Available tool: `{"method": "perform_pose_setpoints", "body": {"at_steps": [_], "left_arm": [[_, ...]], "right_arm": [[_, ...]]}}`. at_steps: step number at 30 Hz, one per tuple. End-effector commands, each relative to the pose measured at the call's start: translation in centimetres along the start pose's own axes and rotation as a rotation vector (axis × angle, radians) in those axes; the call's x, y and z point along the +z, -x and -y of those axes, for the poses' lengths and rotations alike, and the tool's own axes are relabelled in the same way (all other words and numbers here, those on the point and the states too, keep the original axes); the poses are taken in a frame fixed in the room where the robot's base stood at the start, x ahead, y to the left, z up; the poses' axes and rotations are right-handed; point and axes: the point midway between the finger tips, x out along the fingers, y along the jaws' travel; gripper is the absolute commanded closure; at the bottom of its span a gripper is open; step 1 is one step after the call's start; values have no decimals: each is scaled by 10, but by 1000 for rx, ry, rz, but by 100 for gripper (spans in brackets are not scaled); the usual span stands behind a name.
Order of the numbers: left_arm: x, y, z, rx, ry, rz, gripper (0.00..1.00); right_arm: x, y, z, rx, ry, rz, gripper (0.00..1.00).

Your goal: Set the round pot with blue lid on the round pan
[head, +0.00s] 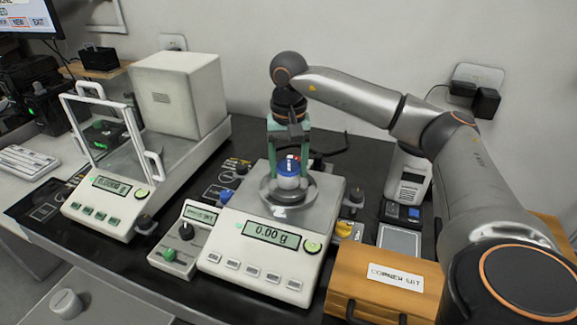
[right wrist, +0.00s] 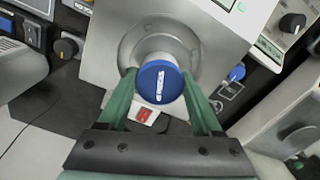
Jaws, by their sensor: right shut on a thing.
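The round pot with the blue lid (head: 288,168) is between the green fingers of my right gripper (head: 289,160), which is shut on it. The pot is upright, above or on the round pan (head: 270,203) of the middle balance; I cannot tell whether it touches. The balance display (head: 269,235) reads 0.00 g. In the right wrist view the blue lid (right wrist: 160,82) faces the camera between the fingertips (right wrist: 163,92), and the grey pan (right wrist: 130,42) shows behind the pot. My left gripper is not in view.
A balance with a glass draft shield (head: 110,140) stands to the left. A small control box (head: 183,235) sits beside the middle balance. A wooden box (head: 385,275) is at the right front, with a white device (head: 407,185) behind it. The dark tabletop is crowded.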

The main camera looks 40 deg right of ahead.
Motion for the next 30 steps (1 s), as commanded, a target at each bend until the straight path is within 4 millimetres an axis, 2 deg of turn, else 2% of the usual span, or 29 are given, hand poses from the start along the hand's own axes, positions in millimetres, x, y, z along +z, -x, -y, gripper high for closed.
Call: {"method": "perform_pose_setpoints", "body": {"at_steps": [8,9,15,16,24,28,30], "left_arm": [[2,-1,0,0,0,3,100],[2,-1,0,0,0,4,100],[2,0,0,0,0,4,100],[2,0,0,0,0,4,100],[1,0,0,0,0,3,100],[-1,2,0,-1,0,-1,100],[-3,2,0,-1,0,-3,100]], "right_arm": [[0,-4,0,0,0,0,96],[0,-2,0,0,0,1,29],[0,-2,0,0,0,1,7],[0,-2,0,0,0,1,4],[0,0,0,0,0,0,4],[0,12,1,-2,0,-1,4],[0,25,1,-3,1,-2,4]]}}
